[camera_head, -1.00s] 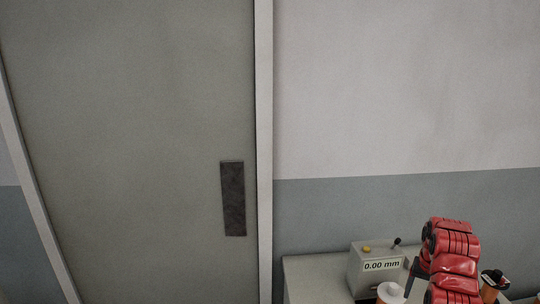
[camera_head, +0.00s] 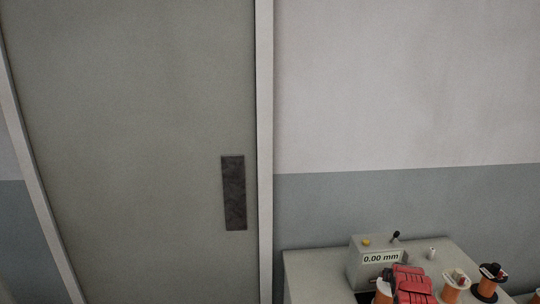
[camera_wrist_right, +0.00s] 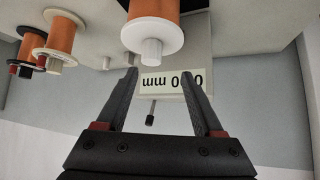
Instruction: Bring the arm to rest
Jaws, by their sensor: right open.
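My red right arm (camera_head: 412,283) shows at the bottom edge of the head view, in front of the bench. Its gripper is hidden or out of frame there. In the right wrist view my right gripper (camera_wrist_right: 160,85) is open, with its two dark fingers apart and nothing between them. Beyond the fingers is the grey box with the "0.00 mm" display (camera_wrist_right: 172,82), seen upside down. A copper spool with a white flange (camera_wrist_right: 152,35) is just past the fingertips, apart from them. My left gripper is not in view.
The pale bench (camera_head: 318,272) carries the grey display box (camera_head: 365,262) with a yellow button and a black lever. Copper wire spools stand at right, one white-flanged (camera_head: 455,286) and one black-flanged (camera_head: 489,282). A small white cylinder (camera_head: 432,253) stands behind. A grey door (camera_head: 130,130) fills the left.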

